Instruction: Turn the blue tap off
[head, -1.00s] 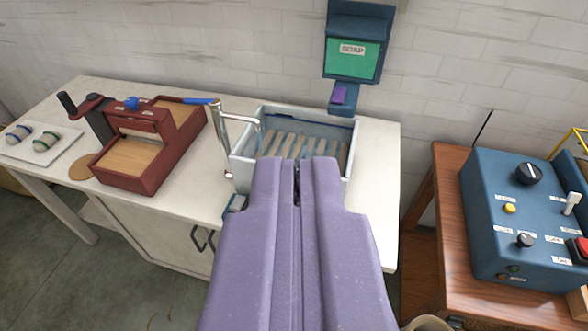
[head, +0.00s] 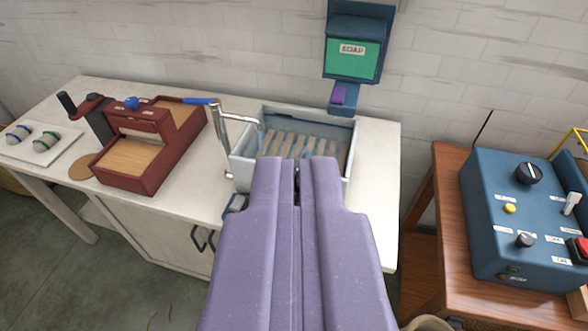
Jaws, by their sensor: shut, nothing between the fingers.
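The blue tap handle (head: 197,101) is a short lever on top of the chrome tap (head: 222,135), pointing left from it. The tap stands at the left side of a pale grey basin (head: 240,170) with slats in its bottom. Its spout reaches right over the basin, where a pale bluish streak shows below the end. My purple gripper (head: 296,162) is shut and empty. In the picture its tips overlap the near side of the basin, to the right of and below the tap. The basin's near wall is partly hidden behind the gripper.
A soap dispenser (head: 354,58) hangs on the wall behind the basin. A red-brown wooden box with a crank (head: 150,150) stands left of the tap. A tray with two skeins (head: 40,145) lies far left. A blue control box (head: 510,225) sits on a wooden table at right.

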